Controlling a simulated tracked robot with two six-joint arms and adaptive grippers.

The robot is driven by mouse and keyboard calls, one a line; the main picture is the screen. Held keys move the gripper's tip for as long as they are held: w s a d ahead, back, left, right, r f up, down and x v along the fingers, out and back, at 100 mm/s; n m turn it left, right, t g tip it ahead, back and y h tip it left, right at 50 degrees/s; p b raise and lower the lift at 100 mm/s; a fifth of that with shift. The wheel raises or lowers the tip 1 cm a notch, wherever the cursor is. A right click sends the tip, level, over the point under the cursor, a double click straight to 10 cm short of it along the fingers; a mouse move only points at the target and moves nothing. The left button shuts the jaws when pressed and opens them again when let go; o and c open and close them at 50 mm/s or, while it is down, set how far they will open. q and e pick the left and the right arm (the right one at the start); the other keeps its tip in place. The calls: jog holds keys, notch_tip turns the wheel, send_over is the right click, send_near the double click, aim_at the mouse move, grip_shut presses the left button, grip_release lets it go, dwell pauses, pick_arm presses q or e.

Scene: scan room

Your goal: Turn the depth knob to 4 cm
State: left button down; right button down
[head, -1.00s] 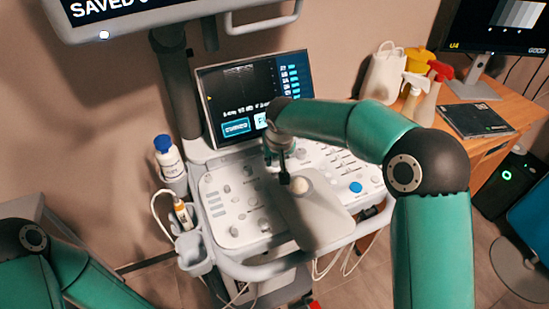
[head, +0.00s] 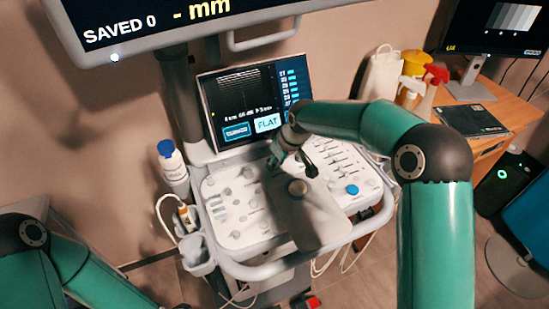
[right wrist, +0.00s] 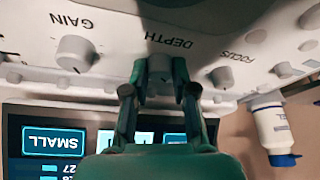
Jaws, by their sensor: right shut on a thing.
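The depth knob (right wrist: 160,66) is a pale round knob by the word DEPTH in the right wrist view. My right gripper (right wrist: 159,78) has one dark finger on each side of it and is shut on it. In the head view my right gripper (head: 277,157) reaches down to the upper part of the white control panel (head: 236,215), and its wrist hides the knob there. The console screen (head: 256,98) carries a small line with a cm value, too blurred to read surely. My left arm shows at the lower left, but its gripper is out of view.
The gain knob (right wrist: 75,52) and focus knob (right wrist: 222,77) flank the depth knob. A blue-capped bottle (head: 172,163) stands left of the panel. A large monitor (head: 160,24) hangs above. Spray bottles (head: 428,92) stand on the wooden desk at right.

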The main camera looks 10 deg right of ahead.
jog(key=shift+d+n+y, duration=0.1)
jog(key=shift+n+y, duration=0.2)
jog(key=shift+n, duration=0.4)
jog(key=c, duration=0.9)
grip_release()
jog(key=shift+c, duration=0.2)
jog(key=shift+r, duration=0.1)
jog(key=v, duration=1.1)
jog(key=shift+r, duration=0.4)
jog(key=shift+d, duration=0.1)
